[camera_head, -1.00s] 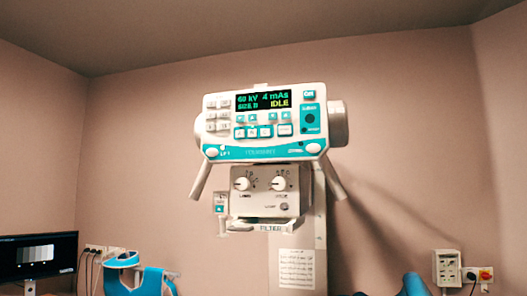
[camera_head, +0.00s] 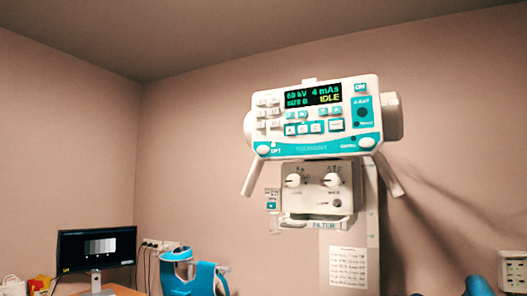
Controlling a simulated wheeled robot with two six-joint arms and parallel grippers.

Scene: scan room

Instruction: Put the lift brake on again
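The white and teal control head (camera_head: 315,118) of the X-ray tube hangs in front of the wall, right of centre. Its round white lift knob (camera_head: 263,149) is at the lower left corner, beside a label that seems to read "LIFT". I cannot tell from it whether the brake is on. A similar round knob (camera_head: 366,144) is at the lower right corner. The dark display (camera_head: 314,95) reads 60 kV, 4 mAs and IDLE. Neither of my grippers is in view.
Below the head is a collimator box (camera_head: 320,188) with two dials; angled handles (camera_head: 250,178) flank it. A column (camera_head: 371,220) stands behind. A monitor (camera_head: 97,248) is at lower left. A blue apron-like thing (camera_head: 200,279) is at the bottom, and a blue rounded shape (camera_head: 478,286) lower right.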

